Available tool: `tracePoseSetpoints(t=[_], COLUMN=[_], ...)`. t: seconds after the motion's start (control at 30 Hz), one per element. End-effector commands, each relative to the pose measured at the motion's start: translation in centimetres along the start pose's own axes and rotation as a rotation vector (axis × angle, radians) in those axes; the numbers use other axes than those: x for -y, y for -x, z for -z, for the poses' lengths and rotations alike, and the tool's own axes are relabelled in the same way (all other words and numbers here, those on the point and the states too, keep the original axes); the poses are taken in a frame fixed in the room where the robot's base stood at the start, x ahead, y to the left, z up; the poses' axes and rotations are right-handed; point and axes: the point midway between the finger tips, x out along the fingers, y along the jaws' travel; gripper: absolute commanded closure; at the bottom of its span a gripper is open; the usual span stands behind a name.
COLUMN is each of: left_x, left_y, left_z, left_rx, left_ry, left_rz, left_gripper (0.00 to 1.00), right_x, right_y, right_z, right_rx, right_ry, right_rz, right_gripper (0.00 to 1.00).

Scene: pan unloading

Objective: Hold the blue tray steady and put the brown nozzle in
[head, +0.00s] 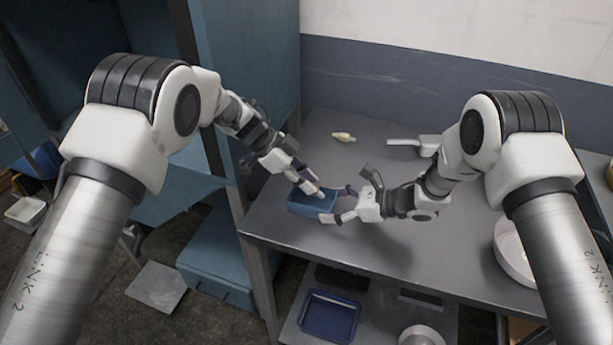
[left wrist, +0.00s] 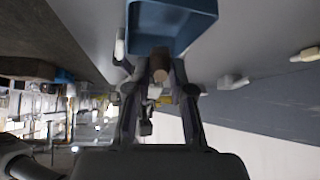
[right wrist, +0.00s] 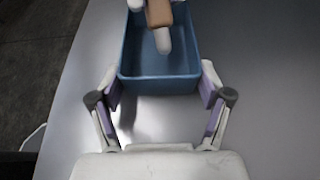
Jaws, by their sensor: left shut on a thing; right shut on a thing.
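The blue tray (head: 312,207) stands on the grey table near its front left edge. My right gripper (head: 346,204) is shut on the tray's near end; in the right wrist view its fingers lie along the two sides of the tray (right wrist: 160,85). My left gripper (head: 312,185) is shut on the brown nozzle (left wrist: 160,65) at the tray. In the right wrist view the nozzle (right wrist: 158,13) shows over the tray's inside, at the far end. Whether it touches the tray's floor I cannot tell.
A small pale piece (head: 343,137) and a white scoop-like piece (head: 415,143) lie farther back on the table. A round white pan (head: 516,252) stands at the right. A dark blue tray (head: 329,316) is on the lower shelf. The table's middle is clear.

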Motion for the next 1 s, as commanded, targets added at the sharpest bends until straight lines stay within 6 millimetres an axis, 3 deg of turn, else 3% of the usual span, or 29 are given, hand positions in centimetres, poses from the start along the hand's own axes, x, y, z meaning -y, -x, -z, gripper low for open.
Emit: tracePoseSetpoints(t=[0.6, 0.63, 0.7, 1.0], left_x=[0.02, 0.02, 0.02, 0.01], left_y=[-1.15, -1.15, -1.15, -1.10], left_z=[-1.00, -1.00, -1.00, -0.95], left_rx=[0.000, 0.000, 0.000, 0.000], left_ry=[0.000, 0.000, 0.000, 0.000], left_rz=[0.001, 0.001, 0.001, 0.001], left_gripper=[1.00, 0.71, 0.49, 0.49], right_x=[-0.04, -0.04, -0.04, -0.04], right_y=[-0.02, -0.02, -0.02, -0.02], right_z=[0.07, 0.07, 0.08, 0.07], right_rx=[-0.001, -0.001, -0.001, -0.001], right_ry=[-0.001, -0.001, -0.001, -0.001], right_rz=[-0.001, -0.001, -0.001, -0.001], right_gripper=[0.59, 0.59, 0.59, 0.59])
